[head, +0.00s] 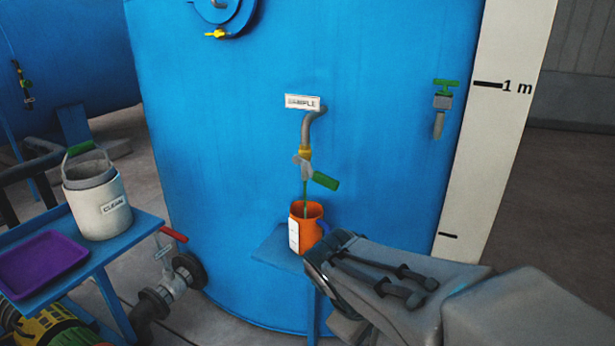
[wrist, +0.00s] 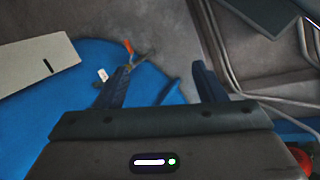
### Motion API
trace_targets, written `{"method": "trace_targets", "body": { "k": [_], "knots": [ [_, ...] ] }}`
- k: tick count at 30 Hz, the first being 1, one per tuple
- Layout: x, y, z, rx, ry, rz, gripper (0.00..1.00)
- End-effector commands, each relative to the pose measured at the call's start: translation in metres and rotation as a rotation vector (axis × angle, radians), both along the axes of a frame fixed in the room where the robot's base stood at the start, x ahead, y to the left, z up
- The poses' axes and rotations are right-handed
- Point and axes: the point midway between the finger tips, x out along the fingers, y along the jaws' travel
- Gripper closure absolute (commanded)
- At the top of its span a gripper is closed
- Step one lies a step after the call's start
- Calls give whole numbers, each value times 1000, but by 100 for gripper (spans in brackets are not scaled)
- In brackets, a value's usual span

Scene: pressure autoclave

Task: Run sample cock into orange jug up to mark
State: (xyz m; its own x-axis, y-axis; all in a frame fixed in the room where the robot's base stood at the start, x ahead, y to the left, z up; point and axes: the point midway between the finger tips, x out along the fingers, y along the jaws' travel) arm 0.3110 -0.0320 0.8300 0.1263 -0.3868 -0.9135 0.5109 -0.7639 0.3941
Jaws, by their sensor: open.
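The sample cock (head: 304,162) comes off the blue tank under a SAMPLE sign (head: 303,102). Its green lever (head: 325,181) slants down to the right. A thin green stream (head: 306,193) runs from its spout into the orange jug (head: 312,212). The jug stands upright on a small blue shelf (head: 275,250), with a white strip (head: 294,235) on its left side. The liquid level and mark cannot be made out. My gripper (head: 326,243) is just right of the jug, in front of its lower right side; contact cannot be told. In the wrist view my gripper (wrist: 162,82) is open, nothing between its fingers.
A white CLEAN bucket (head: 99,205) and a purple tray (head: 42,262) stand on a blue table at left. A red-handled valve (head: 173,235) is low beside the tank. Another green-handled cock (head: 444,100) and a white scale board (head: 497,130) are at right.

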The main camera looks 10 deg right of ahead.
Motion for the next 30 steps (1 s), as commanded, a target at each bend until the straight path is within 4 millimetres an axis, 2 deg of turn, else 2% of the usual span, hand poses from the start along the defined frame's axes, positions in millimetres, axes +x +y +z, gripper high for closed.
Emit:
{"method": "trace_targets", "body": {
  "k": [4, 8, 12, 18, 21, 24, 30],
  "knots": [
    [30, -9, 21, -333, 77, 337, 36],
    [65, -1, 52, -631, 130, 603, 36],
    [102, 27, 89, -949, 161, 845, 36],
    [133, 79, 132, -1297, 161, 1051, 36],
    [140, 97, 144, -1396, 154, 1096, 36],
    [144, 105, 150, -1445, 148, 1116, 36],
    [161, 94, 151, -1455, 150, 1118, 36]
  ]
}}
